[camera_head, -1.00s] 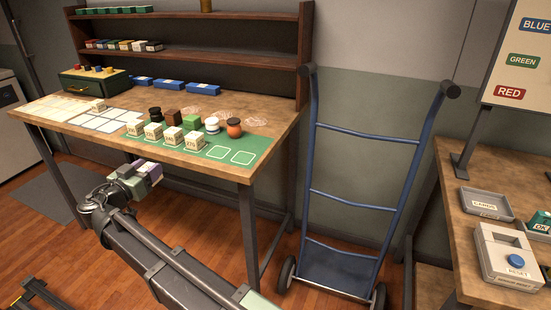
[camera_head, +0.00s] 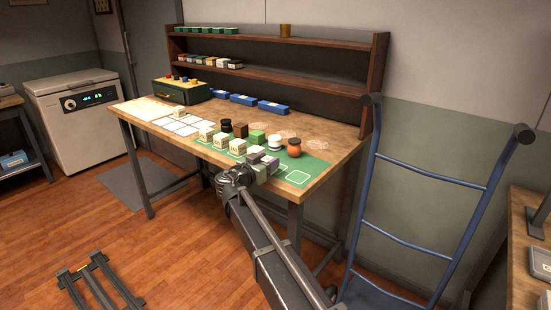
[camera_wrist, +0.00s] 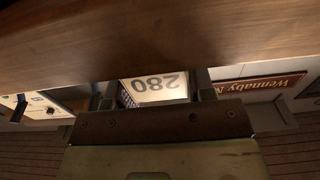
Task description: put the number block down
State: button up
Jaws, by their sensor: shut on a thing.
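The held number block (camera_wrist: 155,87) shows "280" upside down between the fingers in the wrist view. My gripper (camera_head: 262,168) is shut on it, at the front edge of the workbench (camera_head: 322,172) in the head view. There the held block is small and partly hidden by the gripper. A green mat (camera_head: 315,170) lies on the bench with a row of several white number blocks (camera_head: 221,140) along its front. Empty outlined squares, one of them clear (camera_head: 298,177), lie right of that row. I cannot tell whether the held block touches anything.
Behind the row stand a black-topped jar (camera_head: 226,125), a brown block (camera_head: 241,130), a green block (camera_head: 257,137), a white jar (camera_head: 274,141) and an orange jar (camera_head: 294,148). White cards (camera_head: 180,124) lie at left. A blue hand truck (camera_head: 420,200) stands right of the bench.

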jog(key=x, duration=0.3)
jog(key=shift+w+d, duration=0.2)
jog(key=shift+w, duration=0.1)
jog(key=shift+w+d+f, duration=0.15)
jog(key=shift+w+d, duration=0.05)
jog(key=shift+w, duration=0.05)
jog(key=shift+s+a, duration=0.1)
jog(key=shift+f, duration=0.1)
jog(key=o, duration=0.9)
